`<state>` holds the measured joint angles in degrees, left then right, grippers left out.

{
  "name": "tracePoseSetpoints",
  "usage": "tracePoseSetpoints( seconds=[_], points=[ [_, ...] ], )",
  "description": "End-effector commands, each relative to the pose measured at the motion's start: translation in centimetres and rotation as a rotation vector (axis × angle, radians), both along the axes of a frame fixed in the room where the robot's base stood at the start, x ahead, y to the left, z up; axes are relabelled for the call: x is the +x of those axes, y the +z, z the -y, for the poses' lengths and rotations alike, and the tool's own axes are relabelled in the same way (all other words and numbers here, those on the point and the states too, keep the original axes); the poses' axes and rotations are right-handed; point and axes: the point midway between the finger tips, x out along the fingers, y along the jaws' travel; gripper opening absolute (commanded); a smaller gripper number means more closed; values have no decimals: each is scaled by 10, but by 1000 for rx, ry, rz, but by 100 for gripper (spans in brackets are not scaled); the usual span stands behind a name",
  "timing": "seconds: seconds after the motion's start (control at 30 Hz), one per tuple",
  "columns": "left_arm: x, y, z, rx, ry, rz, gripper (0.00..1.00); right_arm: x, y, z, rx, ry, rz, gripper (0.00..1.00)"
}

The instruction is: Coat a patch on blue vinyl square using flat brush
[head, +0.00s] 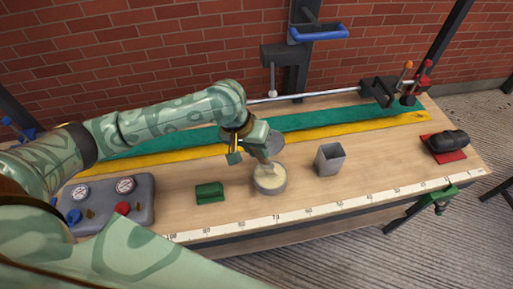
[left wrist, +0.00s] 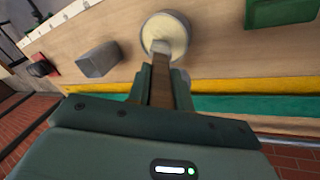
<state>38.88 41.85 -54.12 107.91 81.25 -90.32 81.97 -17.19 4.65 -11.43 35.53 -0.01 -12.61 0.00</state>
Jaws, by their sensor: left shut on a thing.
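My left gripper (head: 250,146) is shut on the flat brush (head: 268,162). The brush's brown handle (left wrist: 161,88) shows between the fingers in the left wrist view. The brush points down into a round grey tin (head: 270,188) of cream-coloured paste, also in the left wrist view (left wrist: 147,38). I cannot tell how deep the bristles are in the paste. I see no blue vinyl square; a red square (head: 455,155) lies at the right end of the bench, partly under a black object (head: 447,141). My right gripper is not in view.
A grey metal cup (head: 330,160) stands right of the tin. A green block (head: 209,193) and a grey gauge box (head: 110,200) are on the left. Yellow (head: 330,131) and green (head: 320,118) strips run along the back. The bench between cup and red square is clear.

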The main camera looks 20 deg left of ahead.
Motion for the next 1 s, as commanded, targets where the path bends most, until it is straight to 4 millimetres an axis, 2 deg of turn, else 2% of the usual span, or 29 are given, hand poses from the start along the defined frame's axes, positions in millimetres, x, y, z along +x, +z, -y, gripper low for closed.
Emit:
tracePoseSetpoints(
  seconds=[1.0],
  points=[
    [-1,-1,0,1,-1,-3,0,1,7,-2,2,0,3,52]
  ],
)
